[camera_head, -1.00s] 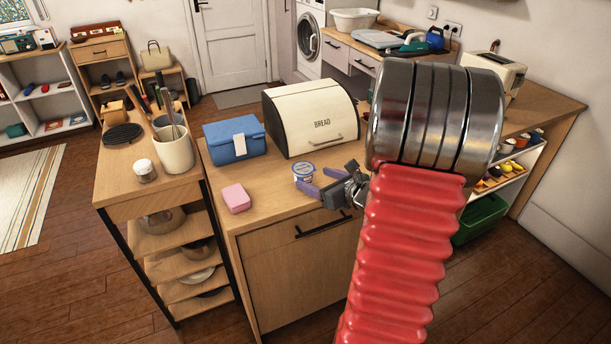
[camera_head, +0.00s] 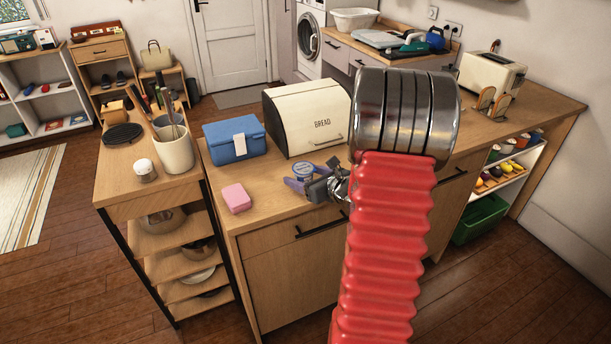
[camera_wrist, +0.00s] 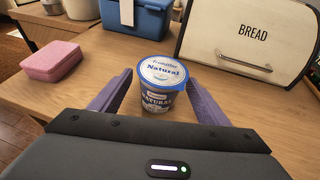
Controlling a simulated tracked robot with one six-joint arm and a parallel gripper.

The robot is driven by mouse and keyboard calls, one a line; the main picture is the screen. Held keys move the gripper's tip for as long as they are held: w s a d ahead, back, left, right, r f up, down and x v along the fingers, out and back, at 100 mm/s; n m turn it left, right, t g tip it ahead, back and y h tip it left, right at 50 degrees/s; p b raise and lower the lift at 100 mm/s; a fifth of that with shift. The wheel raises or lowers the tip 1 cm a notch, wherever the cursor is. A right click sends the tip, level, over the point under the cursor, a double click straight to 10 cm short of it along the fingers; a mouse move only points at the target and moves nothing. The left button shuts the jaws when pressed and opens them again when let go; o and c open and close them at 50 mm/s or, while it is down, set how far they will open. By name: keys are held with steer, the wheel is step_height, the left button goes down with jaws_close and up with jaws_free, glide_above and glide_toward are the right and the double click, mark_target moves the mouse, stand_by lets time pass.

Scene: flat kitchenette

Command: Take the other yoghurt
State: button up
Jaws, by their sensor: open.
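A yoghurt pot (camera_wrist: 153,88) with a blue and white "Natural" lid stands upright on the wooden counter. It also shows in the head view (camera_head: 303,170), in front of the bread box. My gripper (camera_wrist: 153,85) is open, with its two purple fingers on either side of the pot. In the head view my gripper (camera_head: 296,182) is low at the counter, around the pot. I cannot tell whether either finger touches it. The pot's base is partly hidden by my gripper. Only one yoghurt is in view.
A cream bread box (camera_head: 312,115) stands behind the pot. A toaster (camera_head: 490,75) stands far right. The counter (camera_head: 265,182) near the pot is otherwise clear.

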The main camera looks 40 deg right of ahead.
steer(key=shift+w, duration=0.2)
steer(key=shift+c, duration=0.5)
steer(key=c, duration=1.1)
